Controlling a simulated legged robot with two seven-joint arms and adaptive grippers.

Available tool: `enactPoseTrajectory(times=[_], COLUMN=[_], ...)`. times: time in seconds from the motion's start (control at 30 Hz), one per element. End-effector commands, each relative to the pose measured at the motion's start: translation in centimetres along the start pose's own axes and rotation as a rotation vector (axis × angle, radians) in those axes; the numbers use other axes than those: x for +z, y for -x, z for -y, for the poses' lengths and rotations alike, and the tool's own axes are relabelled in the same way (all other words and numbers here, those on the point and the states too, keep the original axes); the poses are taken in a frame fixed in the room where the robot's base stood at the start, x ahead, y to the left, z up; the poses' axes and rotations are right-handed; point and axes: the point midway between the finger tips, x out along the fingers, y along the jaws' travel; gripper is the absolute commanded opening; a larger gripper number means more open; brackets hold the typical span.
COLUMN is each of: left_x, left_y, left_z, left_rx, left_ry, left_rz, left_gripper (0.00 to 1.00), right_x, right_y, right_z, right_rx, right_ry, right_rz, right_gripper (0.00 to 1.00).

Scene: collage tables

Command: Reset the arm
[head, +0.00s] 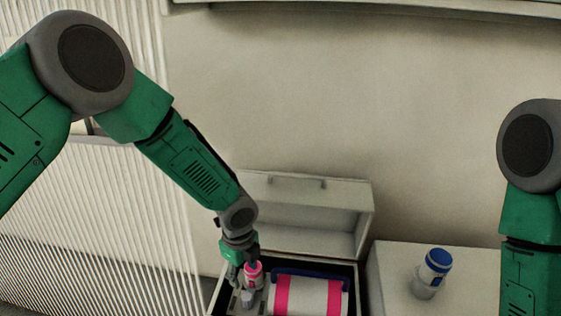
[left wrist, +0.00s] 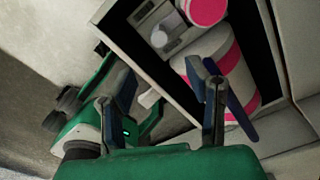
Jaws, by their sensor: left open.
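My left gripper (head: 240,287) reaches down at the near left part of an open box (head: 363,290). In the left wrist view my left gripper (left wrist: 165,78) has its two fingers spread, with nothing held between them. A small pink and white can (head: 254,274) is close to the fingers in the head view; in the left wrist view its pink round end (left wrist: 207,9) lies beyond the fingertips. I cannot tell whether a finger touches it. My right arm comes in at the right edge; its gripper is out of view.
A white cylinder with pink bands (head: 308,297) lies in the box beside a dark blue part (head: 312,274). The box's grey lid (head: 310,205) stands open behind. A blue and white bottle (head: 434,270) stands on a pale surface (head: 395,265) to the right. A ribbed panel (head: 110,215) is at left.

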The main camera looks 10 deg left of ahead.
Motion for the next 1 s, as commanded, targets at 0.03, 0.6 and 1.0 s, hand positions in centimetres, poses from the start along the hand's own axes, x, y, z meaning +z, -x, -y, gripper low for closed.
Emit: enactPoseTrajectory(times=[0.03, 0.6, 1.0], left_x=[-0.3, -2.9, -1.6], left_y=[-0.1, 4.6, 5.8], left_z=[-0.6, -28.7, -31.4], left_rx=[0.004, 0.007, -0.062], left_ry=[0.022, 1.844, 2.036], left_rz=[-0.011, -0.077, -0.024], left_gripper=[0.44, 0.44, 0.44], right_x=[0.0, -0.6, -0.6], right_y=[0.3, 11.5, 11.8], right_z=[0.0, -0.1, -0.1], right_rx=[0.000, 0.000, 0.000], right_ry=[0.000, 0.000, 0.000], right_rz=[0.000, 0.000, 0.001], right_gripper=[0.40, 0.40, 0.40])
